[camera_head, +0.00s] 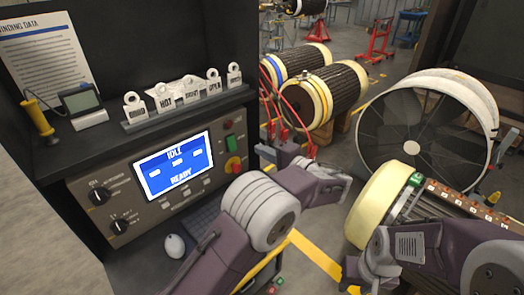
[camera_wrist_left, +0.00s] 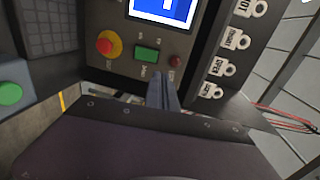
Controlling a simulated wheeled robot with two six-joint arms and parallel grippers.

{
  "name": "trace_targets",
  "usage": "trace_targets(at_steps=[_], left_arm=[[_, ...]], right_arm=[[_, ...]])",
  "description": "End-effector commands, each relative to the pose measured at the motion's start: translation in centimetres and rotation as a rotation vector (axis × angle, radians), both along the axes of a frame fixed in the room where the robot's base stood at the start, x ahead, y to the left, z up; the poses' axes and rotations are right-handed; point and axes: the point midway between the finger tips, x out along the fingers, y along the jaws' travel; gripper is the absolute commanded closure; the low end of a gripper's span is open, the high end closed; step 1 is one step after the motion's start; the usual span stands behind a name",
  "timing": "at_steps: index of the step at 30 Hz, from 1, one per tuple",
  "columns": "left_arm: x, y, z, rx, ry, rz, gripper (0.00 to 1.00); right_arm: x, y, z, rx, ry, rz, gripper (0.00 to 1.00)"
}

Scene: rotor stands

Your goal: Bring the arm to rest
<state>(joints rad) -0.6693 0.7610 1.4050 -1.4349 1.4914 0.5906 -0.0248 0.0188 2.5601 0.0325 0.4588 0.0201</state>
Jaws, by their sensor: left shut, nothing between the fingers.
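My left gripper (camera_head: 266,153) is just right of the control panel, near its red knob (camera_head: 233,165). In the left wrist view its fingers (camera_wrist_left: 164,92) are together and empty, in front of the panel, below the green button (camera_wrist_left: 147,54). The panel screen (camera_head: 174,166) reads IDLE and READY. My right arm (camera_head: 410,245) comes in at the lower right, beside the near rotor's cream end ring (camera_head: 376,207). I cannot make out its gripper fingers.
Labelled tags (camera_head: 190,91) stand on the shelf above the panel, with a yellow-handled tool (camera_head: 38,117) and a small meter (camera_head: 83,103). Wound rotors (camera_head: 340,88) with red cables lie behind the left gripper. A large open drum (camera_head: 425,115) stands at the right.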

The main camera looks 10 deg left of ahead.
Motion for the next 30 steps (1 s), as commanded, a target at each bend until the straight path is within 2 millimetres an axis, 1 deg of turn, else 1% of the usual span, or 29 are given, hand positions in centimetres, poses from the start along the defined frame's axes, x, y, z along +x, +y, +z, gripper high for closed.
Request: trace_targets(at_steps=[3, 5, 6, 8, 9, 10, 11, 12, 13, 14, 15, 16, 17, 18, 20, 21, 23, 24, 25, 27, 29, 30], left_arm=[[0.0, 0.0, 0.0, 0.0, 0.0, 0.0, 1.0], [0.1, 0.4, 0.0, 0.0, 0.0, 0.007, 1.0], [0.2, 1.3, 0.3, -0.003, -0.004, 0.026, 1.0], [0.4, 3.7, 2.1, -0.022, -0.032, 0.071, 1.0], [0.3, 6.0, 3.8, -0.039, -0.057, 0.114, 1.0], [-0.2, 8.3, 4.9, -0.047, -0.066, 0.155, 1.0], [-1.3, 10.8, 5.5, -0.064, -0.06, 0.208, 1.0], [-3.3, 14.2, 5.3, -0.11, -0.029, 0.285, 1.0], [-5.1, 16.5, 4.5, -0.159, 0.009, 0.34, 1.0], [-7.1, 18.2, 3.3, -0.218, 0.056, 0.386, 1.0], [-9.9, 20.0, 1.4, -0.308, 0.125, 0.442, 1.0], [-12.1, 20.8, -0.3, -0.381, 0.177, 0.478, 1.0], [-14.3, 21.1, -2.1, -0.463, 0.227, 0.509, 1.0], [-17.4, 21.0, -4.4, -0.577, 0.287, 0.547, 1.0], [-21.6, 19.6, -7.8, -0.762, 0.361, 0.588, 1.0], [-24.1, 18.0, -9.8, -0.888, 0.394, 0.609, 1.0], [-26.9, 15.0, -12.3, -1.067, 0.421, 0.622, 1.0], [-28.3, 13.0, -13.7, -1.171, 0.425, 0.624, 1.0], [-28.9, 11.6, -14.7, -1.236, 0.426, 0.618, 1.0], [-29.6, 9.2, -16.2, -1.342, 0.416, 0.603, 1.0], [-28.8, 8.2, -16.6, -1.398, 0.383, 0.569, 1.0], [-27.9, 7.9, -16.5, -1.414, 0.363, 0.537, 1.0]], right_arm=[[0.0, 0.0, 0.0, 0.0, 0.0, 0.0, 0.6], [0.0, 0.0, 0.1, 0.0, 0.0, 0.0, 0.6], [0.0, 0.0, 0.2, 0.0, 0.0, 0.0, 0.6], [0.0, 0.0, 0.4, 0.0, 0.0, 0.0, 0.6], [0.0, 0.0, 0.5, 0.0, 0.0, 0.0, 0.6], [0.0, 0.0, 0.7, 0.0, 0.0, 0.0, 0.6], [0.0, 0.0, 0.8, 0.0, 0.0, 0.0, 0.6], [0.0, 0.0, 1.0, 0.0, 0.0, 0.0, 0.6], [0.0, 0.0, 1.1, 0.0, 0.0, 0.0, 0.6], [0.0, 0.0, 1.3, 0.0, 0.0, 0.0, 0.6], [0.0, 0.0, 1.4, 0.0, 0.0, 0.0, 0.6], [0.0, 0.0, 1.5, 0.0, 0.0, 0.0, 0.6], [0.0, 0.0, 1.6, 0.0, 0.0, 0.0, 0.6], [0.0, 0.0, 1.7, 0.0, 0.0, 0.0, 0.6], [0.0, 0.0, 1.9, 0.0, 0.0, 0.0, 0.6], [0.0, 0.0, 2.0, 0.0, 0.0, 0.0, 0.6], [0.0, 0.0, 2.0, 0.0, 0.0, 0.0, 0.6], [0.0, 0.0, 2.0, 0.0, 0.0, 0.0, 0.6], [0.0, 0.0, 2.0, 0.0, 0.0, 0.0, 0.6], [0.0, 0.0, 1.9, 0.0, 0.0, 0.0, 0.6], [0.0, 0.0, 2.0, 0.0, 0.0, 0.0, 0.6], [0.0, 0.0, 2.0, 0.0, 0.0, 0.0, 0.6]])
